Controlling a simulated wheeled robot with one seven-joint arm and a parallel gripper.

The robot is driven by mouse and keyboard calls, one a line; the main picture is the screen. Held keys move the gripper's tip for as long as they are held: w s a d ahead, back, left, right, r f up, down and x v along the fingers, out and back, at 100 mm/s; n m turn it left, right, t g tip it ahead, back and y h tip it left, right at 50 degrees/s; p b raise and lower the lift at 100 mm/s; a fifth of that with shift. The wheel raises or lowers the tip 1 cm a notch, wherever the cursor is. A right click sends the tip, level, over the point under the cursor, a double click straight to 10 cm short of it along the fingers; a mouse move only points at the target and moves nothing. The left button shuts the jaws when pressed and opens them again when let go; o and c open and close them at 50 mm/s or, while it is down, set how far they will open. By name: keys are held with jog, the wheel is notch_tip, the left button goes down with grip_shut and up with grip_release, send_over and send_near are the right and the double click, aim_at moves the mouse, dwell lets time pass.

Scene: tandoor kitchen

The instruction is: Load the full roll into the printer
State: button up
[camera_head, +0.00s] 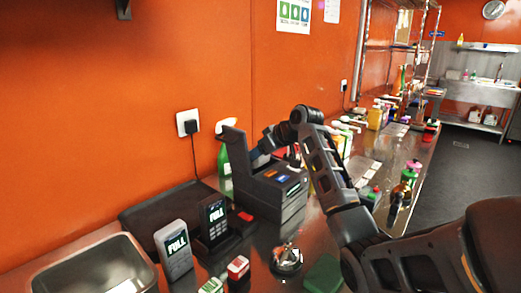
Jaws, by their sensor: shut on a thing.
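The printer appears to be the dark box (275,205) on the counter, with a tall dark panel like a raised lid at its left side. My arm reaches over it from the lower right. My gripper (256,153) is at the top of the box, close to the raised panel, and points down to the left. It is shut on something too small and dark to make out. I cannot make out the full roll. Whether the gripper touches the panel is unclear.
Two devices reading "FULL", a grey one (174,254) and a dark one (213,218), stand left of the printer. A metal basin (148,277) is at lower left. Small red-white (238,267) and green-white (212,286) items lie in front. Bottles crowd the counter beyond.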

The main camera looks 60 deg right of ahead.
aim_at(264, 163)
jog(key=shift+f+b, duration=1)
jog(key=shift+f, duration=1.45)
jog(key=shift+a+f, duration=0.1)
jog(key=shift+f, duration=0.05)
jog(key=o, duration=1.2)
jog(key=shift+s+f, duration=0.1)
jog(key=shift+f, duration=0.1)
jog(key=shift+c, duration=0.2)
jog(key=shift+r, duration=0.1)
jog(key=shift+r+p, duration=3.8)
jog(key=shift+r, duration=1)
